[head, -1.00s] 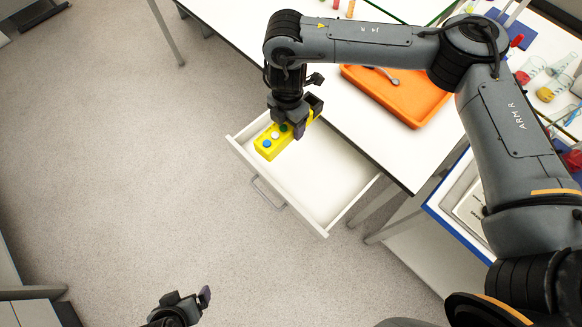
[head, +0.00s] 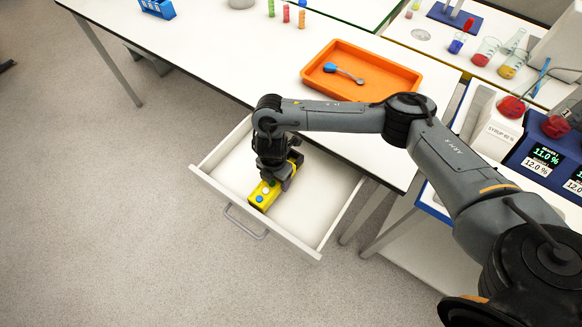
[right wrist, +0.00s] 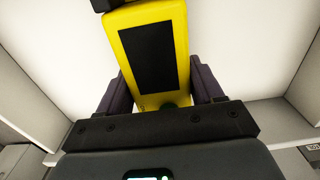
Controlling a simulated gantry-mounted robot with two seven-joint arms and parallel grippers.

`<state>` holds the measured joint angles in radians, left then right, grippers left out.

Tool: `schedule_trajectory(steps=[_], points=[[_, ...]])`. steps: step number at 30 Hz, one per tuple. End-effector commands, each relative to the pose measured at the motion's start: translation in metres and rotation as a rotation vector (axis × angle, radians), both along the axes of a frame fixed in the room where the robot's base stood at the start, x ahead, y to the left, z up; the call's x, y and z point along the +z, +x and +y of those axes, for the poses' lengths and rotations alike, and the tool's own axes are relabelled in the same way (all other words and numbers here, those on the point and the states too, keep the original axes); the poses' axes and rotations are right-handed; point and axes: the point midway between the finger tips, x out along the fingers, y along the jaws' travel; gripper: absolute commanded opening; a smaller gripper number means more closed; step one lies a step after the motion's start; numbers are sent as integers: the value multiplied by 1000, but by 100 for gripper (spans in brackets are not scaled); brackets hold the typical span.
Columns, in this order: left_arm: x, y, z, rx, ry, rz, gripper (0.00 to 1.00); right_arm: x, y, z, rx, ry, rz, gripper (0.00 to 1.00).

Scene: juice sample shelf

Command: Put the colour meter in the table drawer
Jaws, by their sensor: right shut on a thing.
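The colour meter (head: 262,196) is a yellow block with blue, white and green round spots, seen in the head view inside the open table drawer (head: 312,212). My right gripper (head: 283,178) is shut on it and points down into the drawer. In the right wrist view the yellow meter (right wrist: 150,50) with a dark panel sits between the two fingers (right wrist: 155,92), above the white drawer floor. I cannot tell whether the meter touches the floor. My left gripper is not in view.
The drawer is otherwise empty, with free floor to the right of the meter. The white table (head: 222,50) stands behind it. An orange tray (head: 318,80) with a blue-ended spoon (head: 343,72) lies on the table. Beakers (head: 487,50) and a display device (head: 545,155) stand at the right.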

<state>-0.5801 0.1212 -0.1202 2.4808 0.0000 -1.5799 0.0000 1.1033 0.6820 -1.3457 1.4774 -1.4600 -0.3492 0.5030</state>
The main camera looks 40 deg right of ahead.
Motion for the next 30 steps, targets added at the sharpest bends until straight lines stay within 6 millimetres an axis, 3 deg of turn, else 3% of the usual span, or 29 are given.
schedule_trajectory(steps=[1,6,14,23,30], points=[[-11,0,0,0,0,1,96,-16,-1,1,0,1,2,21],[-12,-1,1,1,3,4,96,-9,7,-28,-3,-1,-2,21],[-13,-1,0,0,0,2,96,-8,10,-41,1,0,-2,21],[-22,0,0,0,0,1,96,-9,19,-79,-3,-1,-2,21],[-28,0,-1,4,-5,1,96,-20,19,-78,1,0,-2,21]])
